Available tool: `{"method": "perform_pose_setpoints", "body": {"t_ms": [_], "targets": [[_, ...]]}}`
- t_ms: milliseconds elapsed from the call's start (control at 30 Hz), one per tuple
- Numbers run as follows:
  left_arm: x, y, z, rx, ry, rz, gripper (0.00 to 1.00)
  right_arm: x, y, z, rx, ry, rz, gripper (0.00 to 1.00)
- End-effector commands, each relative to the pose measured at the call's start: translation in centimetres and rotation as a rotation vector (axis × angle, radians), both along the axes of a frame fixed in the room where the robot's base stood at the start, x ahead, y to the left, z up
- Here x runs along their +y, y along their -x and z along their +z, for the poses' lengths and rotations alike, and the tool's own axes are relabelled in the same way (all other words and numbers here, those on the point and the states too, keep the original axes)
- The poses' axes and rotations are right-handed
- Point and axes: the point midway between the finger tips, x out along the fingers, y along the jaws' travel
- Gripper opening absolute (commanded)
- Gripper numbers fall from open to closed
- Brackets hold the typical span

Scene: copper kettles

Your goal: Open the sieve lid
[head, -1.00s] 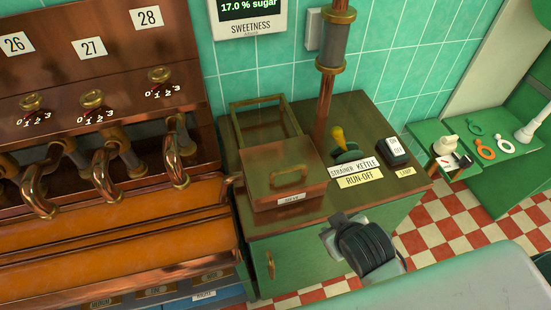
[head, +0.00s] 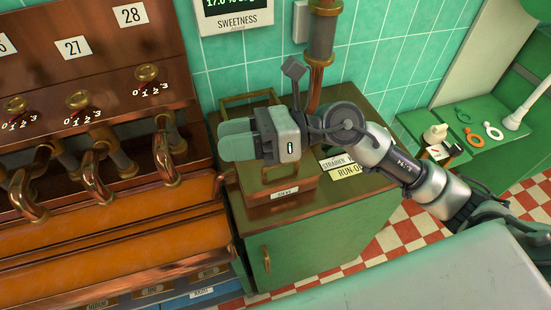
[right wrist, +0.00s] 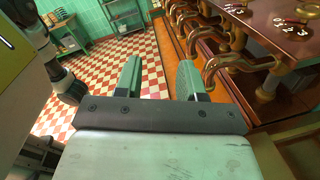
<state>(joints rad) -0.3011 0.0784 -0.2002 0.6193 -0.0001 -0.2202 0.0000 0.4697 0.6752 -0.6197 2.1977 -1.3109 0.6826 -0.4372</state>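The sieve box (head: 302,186) is a copper box with a small label on its front, standing on the green cabinet. Its lid looks shut; my right gripper hides most of the lid top and its handle in the head view. My right gripper (head: 226,140) is above the box, its green-padded fingers pointing left. The right wrist view shows a clear gap between the fingers (right wrist: 160,82) with nothing held. I cannot tell whether the gripper touches the lid. My left gripper is not in view.
Copper taps (head: 165,160) and a bank of orange-topped troughs (head: 110,235) stand close on the left. A copper pipe (head: 314,85) rises behind the box. The run-off label (head: 347,171) lies to its right. A green shelf (head: 480,140) with small items is at far right.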

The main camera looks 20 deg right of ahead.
Motion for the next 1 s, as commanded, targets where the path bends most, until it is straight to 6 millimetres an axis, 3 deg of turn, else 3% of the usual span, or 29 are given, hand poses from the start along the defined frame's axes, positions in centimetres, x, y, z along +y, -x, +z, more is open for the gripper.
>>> {"method": "perform_pose_setpoints", "body": {"t_ms": [67, 200, 400, 500, 667, 1000], "targets": [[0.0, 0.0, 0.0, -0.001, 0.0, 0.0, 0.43, -1.2, -0.3, -2.2, -0.158, 0.269, 0.069, 0.39], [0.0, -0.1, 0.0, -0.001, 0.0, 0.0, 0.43, -5.4, -1.8, -5.7, -0.341, 0.707, 0.149, 0.39], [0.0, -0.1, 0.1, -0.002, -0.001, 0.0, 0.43, -11.4, -4.0, -7.1, -0.432, 1.11, 0.187, 0.39], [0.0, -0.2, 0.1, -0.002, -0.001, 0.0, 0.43, -12.7, -4.4, -7.3, -0.438, 1.188, 0.192, 0.39], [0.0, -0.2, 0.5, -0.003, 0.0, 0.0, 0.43, -12.5, -4.6, -8.4, -0.437, 1.203, 0.197, 0.39], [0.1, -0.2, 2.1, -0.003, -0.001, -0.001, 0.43, -9.9, -5.6, -14.0, -0.436, 1.2, 0.196, 0.39]]}}
